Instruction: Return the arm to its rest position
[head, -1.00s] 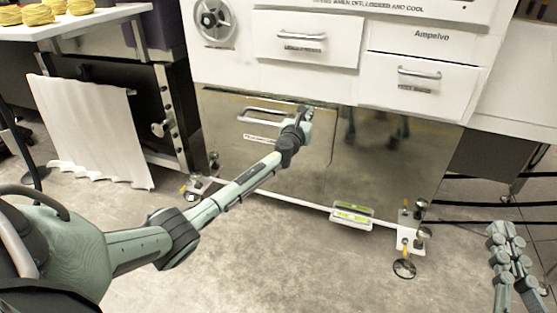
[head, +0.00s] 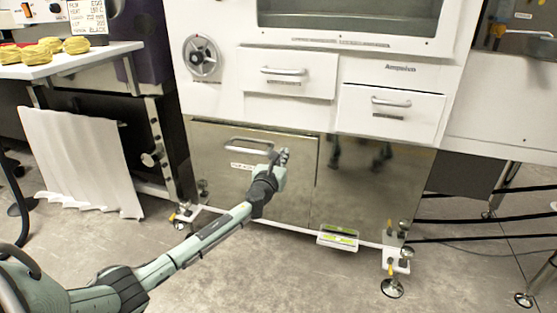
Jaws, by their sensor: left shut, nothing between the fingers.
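My left arm reaches in from the lower left. Its gripper (head: 281,158) is shut and empty, in front of the steel lower door of the white machine (head: 310,110), near the door's handle (head: 248,146). I cannot tell how far the fingertips are from the door. My right gripper is not in this view.
A drawer with a handle (head: 283,71) and a second drawer (head: 391,110) sit above. A green-and-white box (head: 338,238) is low by the machine's base. A table (head: 70,60) with yellow bundles (head: 41,53) and a white cloth (head: 82,160) stand left. Floor in front is clear.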

